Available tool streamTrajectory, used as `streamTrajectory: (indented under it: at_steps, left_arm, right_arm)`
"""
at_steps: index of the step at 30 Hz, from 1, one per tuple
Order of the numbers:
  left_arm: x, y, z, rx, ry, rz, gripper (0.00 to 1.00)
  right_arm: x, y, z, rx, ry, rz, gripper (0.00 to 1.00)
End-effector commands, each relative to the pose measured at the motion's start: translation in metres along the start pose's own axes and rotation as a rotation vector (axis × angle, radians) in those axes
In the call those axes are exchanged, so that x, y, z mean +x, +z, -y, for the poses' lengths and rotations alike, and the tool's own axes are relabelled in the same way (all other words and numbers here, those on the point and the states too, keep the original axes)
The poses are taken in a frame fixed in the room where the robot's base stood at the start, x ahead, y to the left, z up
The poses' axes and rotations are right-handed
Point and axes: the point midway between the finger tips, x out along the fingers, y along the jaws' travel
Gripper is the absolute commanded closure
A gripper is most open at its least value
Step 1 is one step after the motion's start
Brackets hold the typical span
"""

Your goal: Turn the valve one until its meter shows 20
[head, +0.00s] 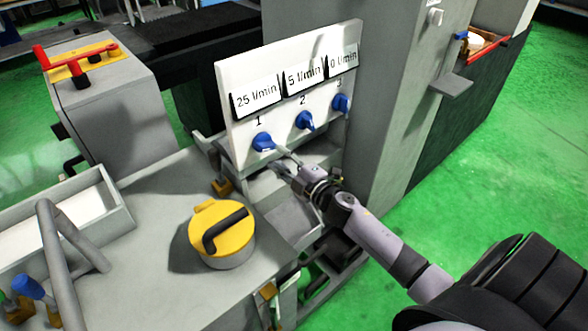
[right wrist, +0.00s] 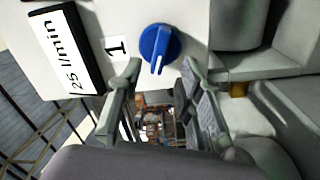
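The white valve panel (head: 240,75) carries three blue knobs below three meters. Valve 1 (head: 264,142) is the leftmost blue knob, and its meter (head: 257,95) reads 25 l/min. Valve 2 (head: 304,120) has a meter at 5 l/min, and valve 3 (head: 341,103) has one at 0 l/min. My right gripper (head: 284,160) is just below and right of valve 1. In the right wrist view valve 1 (right wrist: 158,46) lies ahead of the spread fingers (right wrist: 163,78), with nothing visible between them. My left gripper is not in the head view.
A yellow round cap with a black handle (head: 222,240) sits on the grey machine bed in front of the panel. A grey box with a red lever (head: 75,62) stands at left. A grey column (head: 395,90) rises right of the panel. Green floor lies open at right.

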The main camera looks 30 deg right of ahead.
Motion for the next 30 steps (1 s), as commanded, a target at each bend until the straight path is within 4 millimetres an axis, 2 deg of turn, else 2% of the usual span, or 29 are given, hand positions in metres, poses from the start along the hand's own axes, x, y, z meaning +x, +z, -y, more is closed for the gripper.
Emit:
streamTrajectory:
  at_steps: [1, 6, 12, 30]
  left_arm:
    - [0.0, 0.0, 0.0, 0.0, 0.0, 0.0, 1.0]
    - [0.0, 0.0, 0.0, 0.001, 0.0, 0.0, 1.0]
    - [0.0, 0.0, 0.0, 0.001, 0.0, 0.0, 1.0]
    - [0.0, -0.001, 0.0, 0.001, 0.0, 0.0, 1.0]
  right_arm:
    - [-0.012, 0.001, 0.002, 0.0, -0.003, 0.001, 0.67]
    - [-0.042, 0.0, 0.001, 0.0, -0.001, 0.0, 0.67]
    - [-0.061, 0.0, 0.0, 0.001, 0.0, 0.0, 0.67]
    - [-0.064, 0.0, 0.001, 0.001, 0.0, 0.0, 0.67]
